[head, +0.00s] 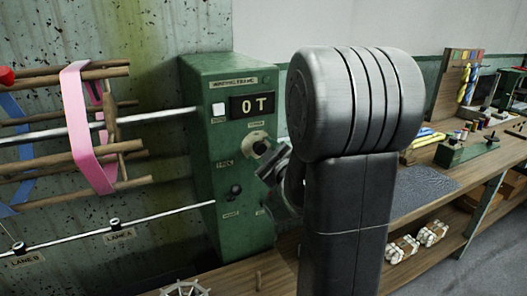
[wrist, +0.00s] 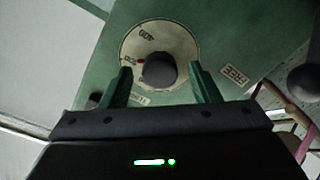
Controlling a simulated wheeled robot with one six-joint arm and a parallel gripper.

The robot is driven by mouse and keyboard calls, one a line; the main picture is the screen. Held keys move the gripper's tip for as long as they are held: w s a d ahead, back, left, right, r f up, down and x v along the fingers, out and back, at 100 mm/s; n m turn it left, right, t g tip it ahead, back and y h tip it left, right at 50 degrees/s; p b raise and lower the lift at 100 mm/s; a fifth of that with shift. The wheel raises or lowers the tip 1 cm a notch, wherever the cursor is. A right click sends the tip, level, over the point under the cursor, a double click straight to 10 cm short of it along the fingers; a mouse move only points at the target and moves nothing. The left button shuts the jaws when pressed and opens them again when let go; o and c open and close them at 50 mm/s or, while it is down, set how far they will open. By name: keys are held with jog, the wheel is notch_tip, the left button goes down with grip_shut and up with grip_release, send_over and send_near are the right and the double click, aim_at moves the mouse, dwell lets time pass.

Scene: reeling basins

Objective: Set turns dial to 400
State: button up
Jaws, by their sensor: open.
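The turns dial (head: 257,137) is a round cream plate with a dark knob on the front of the green machine box (head: 198,130). In the wrist view the cream dial plate (wrist: 182,44) shows a 400 mark at its upper left. A red pointer sits left of the knob (wrist: 160,70), by another number too small to read surely. My gripper (wrist: 161,78) is open, with one finger on each side of the knob; whether they touch it is unclear. In the head view my gripper (head: 275,168) is at the dial's lower right, partly hidden by my arm.
A wooden reel with a pink skein (head: 75,120) stands at left. A bench (head: 440,160) with tools runs along the right.

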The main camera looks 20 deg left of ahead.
jog(key=c, duration=1)
jog(key=shift+f+m, duration=0.1)
jog(key=shift+m, duration=0.2)
jog(key=shift+m+b, duration=0.8)
jog(key=shift+b, duration=0.15)
jog(key=m+b, duration=0.1)
jog(key=m, duration=0.2)
jog(key=shift+a+m+b, duration=0.1)
jog(key=shift+m+b, duration=0.2)
jog(key=shift+b, duration=0.05)
jog(key=m+b, duration=0.1)
jog(key=m, duration=0.5)
jog(key=shift+t, duration=0.3)
jog(key=shift+m, duration=0.4)
